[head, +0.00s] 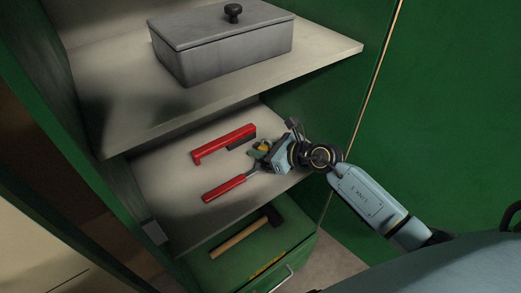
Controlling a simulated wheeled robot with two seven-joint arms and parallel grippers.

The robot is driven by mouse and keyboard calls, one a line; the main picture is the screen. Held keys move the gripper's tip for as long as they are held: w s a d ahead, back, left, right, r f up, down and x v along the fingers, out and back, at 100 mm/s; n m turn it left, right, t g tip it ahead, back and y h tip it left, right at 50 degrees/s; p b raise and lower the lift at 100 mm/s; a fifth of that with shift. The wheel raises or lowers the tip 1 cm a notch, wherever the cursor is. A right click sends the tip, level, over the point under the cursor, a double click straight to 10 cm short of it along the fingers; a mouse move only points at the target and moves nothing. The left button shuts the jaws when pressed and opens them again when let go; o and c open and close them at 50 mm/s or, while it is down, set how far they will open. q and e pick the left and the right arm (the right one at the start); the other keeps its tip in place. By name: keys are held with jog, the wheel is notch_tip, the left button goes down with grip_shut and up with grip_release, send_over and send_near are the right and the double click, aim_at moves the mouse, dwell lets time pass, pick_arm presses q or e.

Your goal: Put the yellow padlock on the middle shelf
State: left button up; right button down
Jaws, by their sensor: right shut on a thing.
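My right gripper (261,153) reaches in from the right, over the right part of the middle shelf (165,165). It is shut on the yellow padlock (265,146), of which only a small yellow part shows between the fingers. I cannot tell whether the padlock touches the shelf. My left gripper is not in view.
On the middle shelf lie a red tool (222,144) and a red-handled tool (224,188), close to the gripper. The upper shelf (125,105) holds a grey lidded box (225,52). Below, a hammer (238,238) lies on a green surface. A green panel (450,110) stands at right.

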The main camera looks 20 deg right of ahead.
jog(key=shift+f, duration=0.2)
jog(key=c, duration=1.3)
grip_release()
jog(key=shift+r, duration=0.1)
jog(key=shift+r, duration=0.15)
jog(key=p+v, duration=0.1)
jog(key=v, duration=0.9)
jog(key=shift+s+d, duration=0.1)
jog(key=shift+s, duration=0.1)
jog(key=shift+v, duration=0.8)
jog(key=shift+r, duration=0.1)
